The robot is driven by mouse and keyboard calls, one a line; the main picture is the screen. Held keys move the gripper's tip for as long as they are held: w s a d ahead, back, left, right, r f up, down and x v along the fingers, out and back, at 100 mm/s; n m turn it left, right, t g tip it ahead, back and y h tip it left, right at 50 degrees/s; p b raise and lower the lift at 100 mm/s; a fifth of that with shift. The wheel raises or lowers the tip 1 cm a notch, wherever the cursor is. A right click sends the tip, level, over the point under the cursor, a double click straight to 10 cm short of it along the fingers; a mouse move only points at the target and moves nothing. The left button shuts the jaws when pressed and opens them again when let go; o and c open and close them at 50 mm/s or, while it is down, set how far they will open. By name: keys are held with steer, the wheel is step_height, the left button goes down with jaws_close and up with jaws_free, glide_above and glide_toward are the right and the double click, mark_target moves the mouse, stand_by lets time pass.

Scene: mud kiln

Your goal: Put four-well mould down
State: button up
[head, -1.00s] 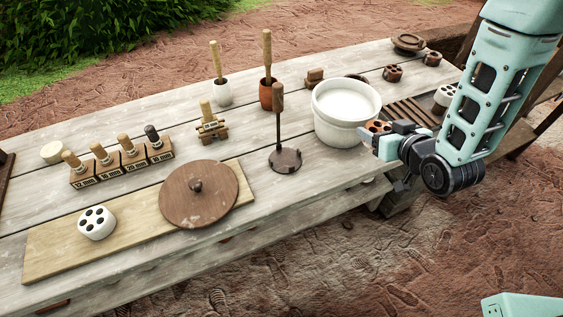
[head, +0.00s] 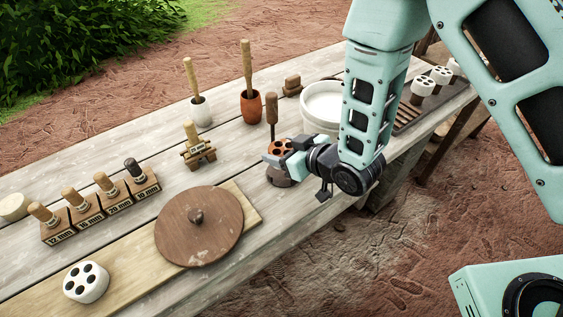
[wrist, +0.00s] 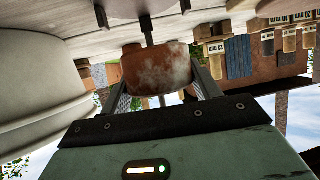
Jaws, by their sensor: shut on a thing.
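The four-well mould is a small reddish-brown block with dark round wells in its top. My gripper (head: 283,152) is shut on this mould (head: 281,146) and holds it above the table's front part, near the dark foot of the upright wooden-handled tool (head: 271,112). In the wrist view the mould (wrist: 157,68) sits between the two fingers, with pale dusty patches on its side. Whether its underside touches anything is hidden.
The plank table (head: 235,145) holds a white bucket (head: 321,105) right of the gripper. Labelled blocks stand at left. Bare planks show between lid and gripper.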

steer(key=shift+f, duration=2.35)
